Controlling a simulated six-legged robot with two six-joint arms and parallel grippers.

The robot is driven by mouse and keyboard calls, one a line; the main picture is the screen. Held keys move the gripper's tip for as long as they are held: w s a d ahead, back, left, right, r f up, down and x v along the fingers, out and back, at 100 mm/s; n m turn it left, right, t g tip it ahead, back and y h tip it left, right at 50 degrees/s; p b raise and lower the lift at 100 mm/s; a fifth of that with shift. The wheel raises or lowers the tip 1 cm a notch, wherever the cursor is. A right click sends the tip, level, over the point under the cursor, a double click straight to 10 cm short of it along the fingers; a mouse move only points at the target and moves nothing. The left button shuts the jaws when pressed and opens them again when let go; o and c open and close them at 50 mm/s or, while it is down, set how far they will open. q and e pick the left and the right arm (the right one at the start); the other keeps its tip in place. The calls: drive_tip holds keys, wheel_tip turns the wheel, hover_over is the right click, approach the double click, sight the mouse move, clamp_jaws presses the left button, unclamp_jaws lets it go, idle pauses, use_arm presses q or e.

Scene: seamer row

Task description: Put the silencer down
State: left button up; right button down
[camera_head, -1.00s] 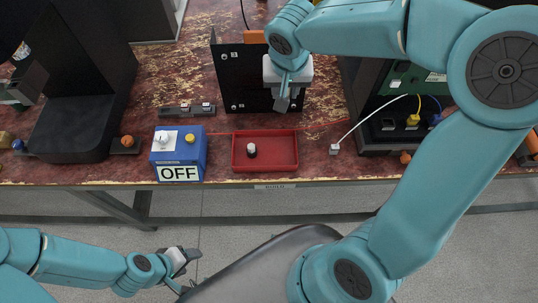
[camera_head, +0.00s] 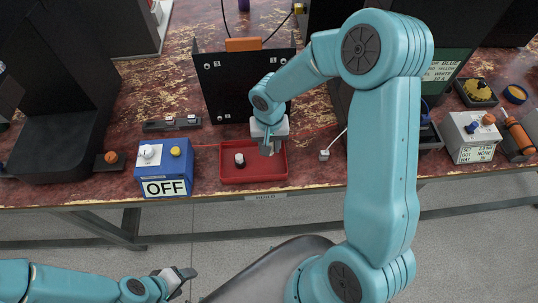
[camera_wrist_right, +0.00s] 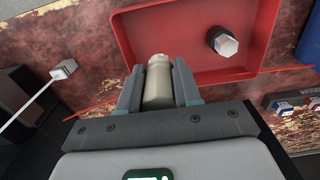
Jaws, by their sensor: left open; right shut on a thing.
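My right gripper (camera_head: 270,148) is over the right end of the red tray (camera_head: 238,183). In the right wrist view it is shut on a beige cylinder (camera_wrist_right: 158,84), which I take to be the silencer. The cylinder's far end overlaps the tray's edge (camera_wrist_right: 195,78) in that view; I cannot tell whether it touches. In the head view the cylinder is mostly hidden by the gripper. A black piece with a white top (camera_head: 239,160) stands in the tray. My left gripper (camera_head: 185,277) is open and empty, low, in front of the table.
A blue box marked OFF (camera_head: 165,170) stands left of the tray. A black upright panel (camera_head: 225,85) stands behind it. A white cable with a small plug (camera_head: 324,155) lies to the right. A grey box with knobs (camera_head: 470,137) is farther right.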

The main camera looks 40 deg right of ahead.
sight(270, 162)
wheel_tip(270, 162, down, 6)
drive_tip(key=shift+w+f, duration=0.1)
drive_tip(key=shift+f, duration=0.05)
idle(0.3)
drive_tip(key=shift+f+b, duration=0.1)
drive_tip(key=shift+b, duration=0.25)
drive_tip(key=c, duration=0.8)
unclamp_jaws()
wheel_tip(270, 162, up, 12)
drive_tip(key=shift+r, duration=0.2)
